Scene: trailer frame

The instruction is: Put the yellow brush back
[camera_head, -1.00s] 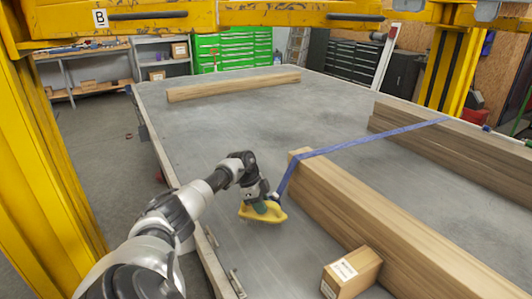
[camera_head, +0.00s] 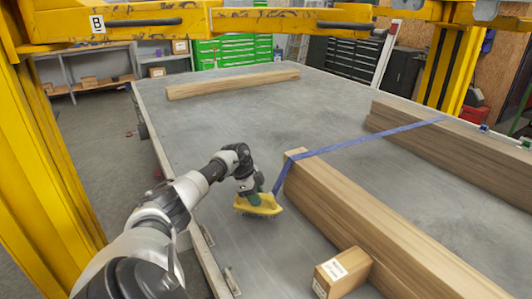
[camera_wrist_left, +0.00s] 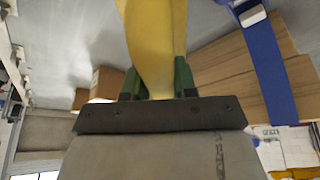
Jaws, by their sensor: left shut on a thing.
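My right gripper is in neither view.
A timber stack (camera_head: 370,210) with a blue strap (camera_head: 360,138) lies right of the gripper. A cardboard box (camera_head: 343,272) stands in front. Another timber stack (camera_head: 460,150) lies further right, and a beam (camera_head: 235,84) at the back.

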